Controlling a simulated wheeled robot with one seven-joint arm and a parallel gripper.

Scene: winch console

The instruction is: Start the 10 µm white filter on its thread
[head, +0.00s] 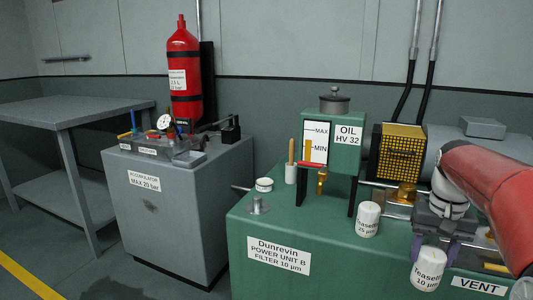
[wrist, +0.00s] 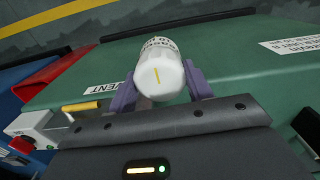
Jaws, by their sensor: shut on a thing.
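My gripper (head: 433,252) is shut on the white 10 µm filter (head: 428,270), its purple fingers on either side of it. The filter is a white can with black lettering, held near the right front edge of the green power unit. It also shows between the fingers in the wrist view (wrist: 160,72), with a yellow mark on the visible end. A short metal stub on a round base (head: 258,206) stands at the left front of the green top, well apart from the filter. Its thread is too small to make out.
A second white filter, marked 25 µm (head: 368,219), stands on the green power unit (head: 330,225). A small white round piece (head: 264,185) lies behind the stub. The oil tank (head: 343,143) and yellow grille (head: 402,152) rise behind. The top between stub and 25 µm filter looks clear.

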